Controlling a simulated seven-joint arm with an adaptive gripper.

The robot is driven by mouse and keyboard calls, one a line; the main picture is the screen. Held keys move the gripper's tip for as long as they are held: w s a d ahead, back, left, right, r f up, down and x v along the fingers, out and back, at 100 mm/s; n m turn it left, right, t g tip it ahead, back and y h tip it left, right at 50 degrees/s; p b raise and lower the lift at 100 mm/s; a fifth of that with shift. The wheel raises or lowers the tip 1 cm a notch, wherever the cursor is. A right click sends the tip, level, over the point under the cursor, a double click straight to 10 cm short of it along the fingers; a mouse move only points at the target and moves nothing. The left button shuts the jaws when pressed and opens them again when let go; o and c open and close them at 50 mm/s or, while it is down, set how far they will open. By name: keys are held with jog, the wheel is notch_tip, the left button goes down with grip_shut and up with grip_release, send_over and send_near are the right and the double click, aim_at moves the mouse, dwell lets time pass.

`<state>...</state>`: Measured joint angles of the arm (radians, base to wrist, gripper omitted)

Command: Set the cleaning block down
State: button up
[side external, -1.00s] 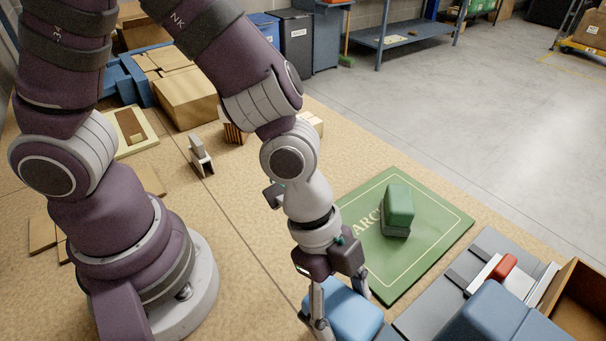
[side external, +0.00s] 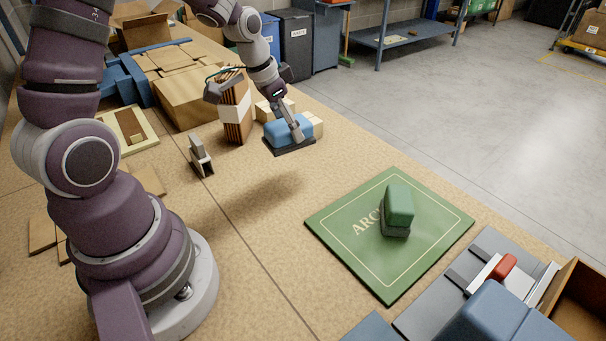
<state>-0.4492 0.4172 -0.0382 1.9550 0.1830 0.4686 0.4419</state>
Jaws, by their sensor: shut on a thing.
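A blue cleaning block (side external: 278,133) is in my gripper (side external: 297,134), near the far edge of the tan table. One finger shows against its near right side; the other finger is hidden. A flat dark piece (side external: 293,149) shows right under the block. I cannot tell whether the two touch, or whether the dark piece is a pad on the table. A second block, green with a dark grey base (side external: 398,207), stands on the green mat (side external: 350,262).
A banded brown stack (side external: 236,115) stands just left of the blue block, with pale wooden blocks (side external: 314,122) close behind and to its right. Cardboard boxes (side external: 187,98) are at the back left. The table between the blue block and the green mat is clear.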

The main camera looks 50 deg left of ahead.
jog(key=shift+n+y, duration=0.3)
jog(key=shift+n, duration=0.5)
jog(key=a+f, duration=0.1)
jog(key=f, duration=0.1)
jog(key=a+f, duration=0.1)
jog(key=f, duration=0.2)
jog(key=a+f, duration=0.1)
jog(key=f, duration=0.2)
jog(key=shift+s+a+f, duration=0.15)
jog(key=shift+s+a, duration=0.2)
jog(key=shift+s, duration=0.05)
jog(key=shift+f, duration=0.1)
jog(key=o, duration=1.2)
jog(key=shift+c, duration=0.2)
